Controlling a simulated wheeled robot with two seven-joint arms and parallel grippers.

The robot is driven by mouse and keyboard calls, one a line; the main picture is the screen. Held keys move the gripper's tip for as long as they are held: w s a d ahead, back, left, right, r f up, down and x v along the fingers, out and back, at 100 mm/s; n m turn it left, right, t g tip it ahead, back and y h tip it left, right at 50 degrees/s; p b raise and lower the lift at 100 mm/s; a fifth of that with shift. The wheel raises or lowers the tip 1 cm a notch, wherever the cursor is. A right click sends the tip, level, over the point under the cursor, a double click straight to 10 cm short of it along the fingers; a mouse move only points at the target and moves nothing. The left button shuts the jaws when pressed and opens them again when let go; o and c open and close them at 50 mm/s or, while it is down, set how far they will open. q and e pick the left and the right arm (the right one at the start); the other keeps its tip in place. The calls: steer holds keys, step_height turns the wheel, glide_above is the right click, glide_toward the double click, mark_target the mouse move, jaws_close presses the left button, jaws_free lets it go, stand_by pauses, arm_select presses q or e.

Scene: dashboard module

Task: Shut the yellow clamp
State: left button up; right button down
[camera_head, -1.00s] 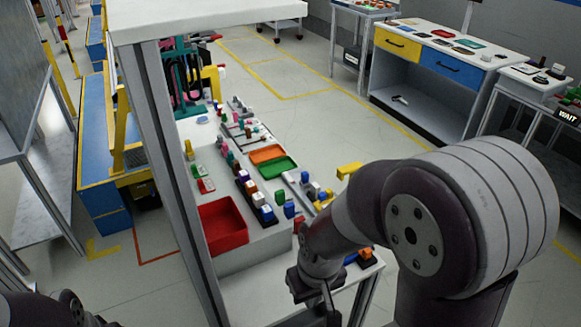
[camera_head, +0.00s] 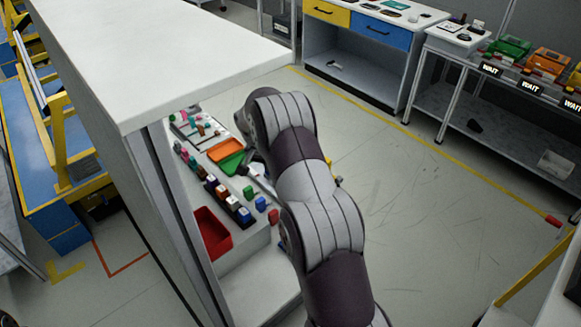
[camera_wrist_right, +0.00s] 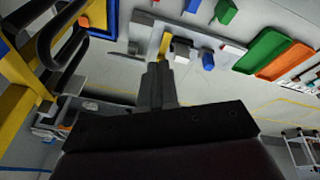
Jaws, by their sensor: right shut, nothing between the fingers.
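In the right wrist view my right gripper (camera_wrist_right: 159,72) is shut and empty. Its fingertips overlap the lower end of a small yellow piece (camera_wrist_right: 165,44) in the picture; I cannot tell whether they touch it. A larger yellow part (camera_wrist_right: 18,112) with dark curved bars is close at the left edge of that view. I cannot tell which of these is the clamp, or whether it is open. In the head view my right arm hides its gripper and most of that area; only a bit of yellow (camera_head: 338,181) shows beside the arm. My left gripper is not in view.
A red bin (camera_head: 212,233), green tray (camera_head: 231,163) and orange tray (camera_head: 225,149) stand on the worktop with several coloured blocks. A white shelf (camera_head: 170,60) overhangs its left side. A blue block (camera_wrist_right: 208,60) is right of the fingertips in the wrist view.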

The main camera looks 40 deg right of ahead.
steer(key=w+d+r+m+h, duration=0.1)
steer(key=w+d+r+m, duration=0.1)
steer(key=d+m, duration=0.25)
steer(key=shift+m, duration=0.35)
steer(key=p+x, duration=0.2)
steer(key=x, duration=0.4)
steer(key=p+x, duration=0.2)
steer(key=x, duration=0.4)
steer(key=shift+w+a+f+p, duration=0.15)
steer(key=shift+w+f+p, duration=0.05)
steer(key=shift+w+p, duration=0.1)
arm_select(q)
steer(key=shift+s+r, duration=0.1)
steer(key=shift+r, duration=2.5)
arm_select(e)
steer(key=shift+f, duration=0.4)
